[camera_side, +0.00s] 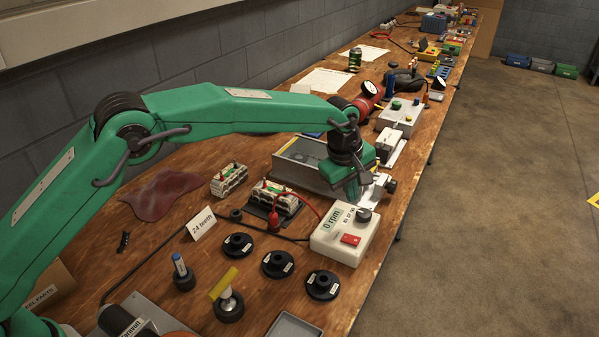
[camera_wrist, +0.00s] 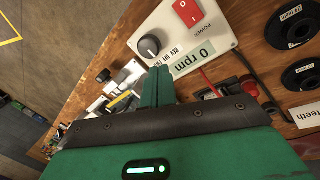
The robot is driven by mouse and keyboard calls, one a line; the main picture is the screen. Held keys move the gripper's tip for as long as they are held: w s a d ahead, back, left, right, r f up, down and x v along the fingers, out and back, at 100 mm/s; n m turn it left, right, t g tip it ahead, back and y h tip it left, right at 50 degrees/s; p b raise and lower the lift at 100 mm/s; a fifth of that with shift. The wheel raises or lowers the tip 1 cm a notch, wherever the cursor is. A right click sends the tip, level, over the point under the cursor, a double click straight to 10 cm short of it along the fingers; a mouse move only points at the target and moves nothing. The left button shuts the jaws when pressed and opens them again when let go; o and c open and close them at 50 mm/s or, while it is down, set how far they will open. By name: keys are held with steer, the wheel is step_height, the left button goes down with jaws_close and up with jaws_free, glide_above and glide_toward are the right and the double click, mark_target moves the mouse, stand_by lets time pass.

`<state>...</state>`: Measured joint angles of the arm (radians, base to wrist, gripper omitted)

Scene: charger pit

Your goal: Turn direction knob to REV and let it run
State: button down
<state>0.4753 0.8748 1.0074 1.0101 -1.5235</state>
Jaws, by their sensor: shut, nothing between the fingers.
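The white control box (camera_side: 344,233) stands near the bench's right edge. Its display (camera_side: 335,219) reads 0 rpm. Its dark direction knob (camera_side: 363,215) is at the upper right of the box; it also shows in the wrist view (camera_wrist: 149,46), beside small lettering. Which label the knob points to is too small to tell. A red power switch (camera_side: 351,239) is on the box, also seen in the wrist view (camera_wrist: 188,12). My gripper (camera_side: 357,197) is shut and empty, just above and behind the knob, apart from it as far as I can tell.
Several black discs (camera_side: 322,285) lie left of and in front of the box. A "24 teeth" card (camera_side: 201,223), terminal blocks (camera_side: 276,197) and a red lead are to the left. A grey tray (camera_side: 303,165) stands behind. The bench edge and floor are right.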

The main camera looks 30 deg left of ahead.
mark_target(352, 220)
steer(key=shift+s+a+x, duration=0.1)
steer(key=shift+s+x, duration=0.1)
steer(key=shift+x, duration=0.7)
steer(key=shift+s+a+x, duration=0.1)
steer(key=shift+s+x, duration=0.05)
steer(key=shift+x, duration=0.75)
steer(key=shift+s+a+x, duration=0.1)
steer(key=shift+s+x, duration=0.1)
steer(key=shift+x, duration=0.65)
steer(key=shift+f, duration=0.15)
steer(key=shift+w+d, duration=0.1)
steer(key=shift+d, duration=0.05)
